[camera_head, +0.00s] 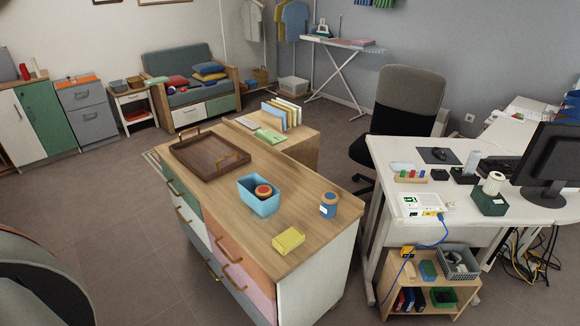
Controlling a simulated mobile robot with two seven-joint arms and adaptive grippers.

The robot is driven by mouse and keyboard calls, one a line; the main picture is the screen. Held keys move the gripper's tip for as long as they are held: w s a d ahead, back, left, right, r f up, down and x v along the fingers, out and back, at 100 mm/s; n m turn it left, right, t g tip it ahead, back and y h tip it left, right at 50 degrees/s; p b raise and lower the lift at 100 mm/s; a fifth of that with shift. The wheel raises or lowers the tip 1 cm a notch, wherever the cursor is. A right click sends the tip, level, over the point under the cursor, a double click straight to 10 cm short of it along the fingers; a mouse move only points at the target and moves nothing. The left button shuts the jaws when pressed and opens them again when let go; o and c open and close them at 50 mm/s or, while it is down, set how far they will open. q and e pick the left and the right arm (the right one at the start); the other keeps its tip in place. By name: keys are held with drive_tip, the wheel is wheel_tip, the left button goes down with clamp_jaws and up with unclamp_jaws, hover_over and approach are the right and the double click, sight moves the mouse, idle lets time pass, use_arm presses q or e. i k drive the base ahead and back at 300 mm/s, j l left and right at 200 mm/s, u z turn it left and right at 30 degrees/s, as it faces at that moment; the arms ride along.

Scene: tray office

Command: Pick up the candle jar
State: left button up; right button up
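A blue jar (328,206) with a tan, wood-like top and a white label stands upright on the wooden dresser top (205,192), near its right edge. It looks like the candle jar. To its left is a light blue open bin (266,207). A round red item (263,191) with a tan top sits inside the bin, its lower part hidden by the bin wall. I cannot tell whether it is also a jar. The blue jar stands apart from the bin. Neither of my grippers shows in the head view.
A brown tray (190,161) with handles lies behind the bin. A yellow pad (288,240) lies at the front right. A white desk (385,160) stands to the right across a gap. A dark curved object (45,285) fills the lower left corner.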

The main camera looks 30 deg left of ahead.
sight(263, 193)
drive_tip(key=j+z, duration=0.7)
drive_tip(key=j, duration=0.2)
drive_tip(key=j+z, duration=0.2)
drive_tip(key=j, duration=0.25)
drive_tip(key=k+j+z, duration=0.2)
drive_tip(key=j, duration=0.25)
drive_tip(key=k+j, duration=0.1)
drive_tip(key=j, duration=0.3)
drive_tip(key=k+j+z, duration=0.1)
drive_tip(key=j, duration=0.25)
drive_tip(key=k+j, duration=0.1)
drive_tip(key=j, duration=0.3)
drive_tip(key=k+j+z, duration=0.1)
drive_tip(key=j, duration=0.3)
drive_tip(key=k+j, duration=0.1)
drive_tip(key=j, duration=0.25)
